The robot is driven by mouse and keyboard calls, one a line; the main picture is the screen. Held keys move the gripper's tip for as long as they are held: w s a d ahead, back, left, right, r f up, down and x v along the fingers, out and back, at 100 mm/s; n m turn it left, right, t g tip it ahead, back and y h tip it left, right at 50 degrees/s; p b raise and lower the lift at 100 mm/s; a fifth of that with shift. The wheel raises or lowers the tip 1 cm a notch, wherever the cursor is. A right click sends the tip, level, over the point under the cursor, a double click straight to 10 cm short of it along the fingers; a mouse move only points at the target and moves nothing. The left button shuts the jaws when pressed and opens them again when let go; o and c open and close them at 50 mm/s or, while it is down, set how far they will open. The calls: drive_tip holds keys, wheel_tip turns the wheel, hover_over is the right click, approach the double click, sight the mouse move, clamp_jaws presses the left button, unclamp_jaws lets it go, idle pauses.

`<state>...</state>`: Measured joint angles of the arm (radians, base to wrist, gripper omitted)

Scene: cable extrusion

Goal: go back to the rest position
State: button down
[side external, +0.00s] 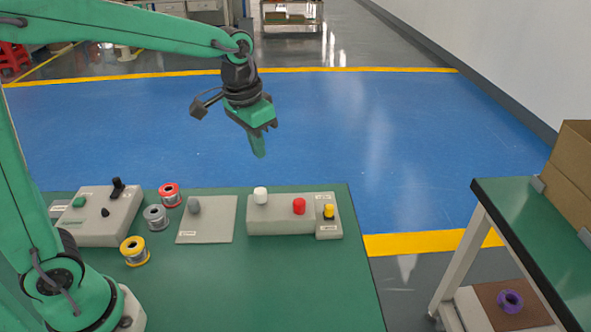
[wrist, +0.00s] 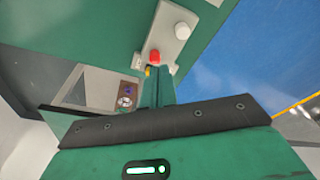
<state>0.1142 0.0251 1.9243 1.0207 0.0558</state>
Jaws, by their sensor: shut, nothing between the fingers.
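My gripper (side external: 259,150) hangs in the air with its fingers pointing down, above and behind the far edge of the green table (side external: 290,285) in the side view. Its fingers are shut together and empty. In the wrist view the closed fingers of my gripper (wrist: 158,88) show below the control box with the white knob and red button. No marker for a rest position shows.
The table holds a box with a white knob (side external: 261,195) and red button (side external: 299,206), a yellow button (side external: 329,211), a grey-knobbed plate (side external: 222,228), a lever box (side external: 90,230) and several spools (side external: 156,217). A side table (side external: 520,215) stands right. Air around my gripper is clear.

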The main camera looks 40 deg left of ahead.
drive_tip(key=s+a+r+n+t, duration=0.1)
drive_tip(key=s+a, duration=0.1)
drive_tip(key=s, duration=0.6)
drive_tip(key=s+a+n+t, duration=0.1)
drive_tip(key=s+a+t, duration=0.1)
drive_tip(key=s, duration=0.7)
drive_tip(key=shift+a+r+t, duration=0.25)
drive_tip(key=shift+r+t, duration=0.05)
drive_tip(key=shift+r, duration=0.05)
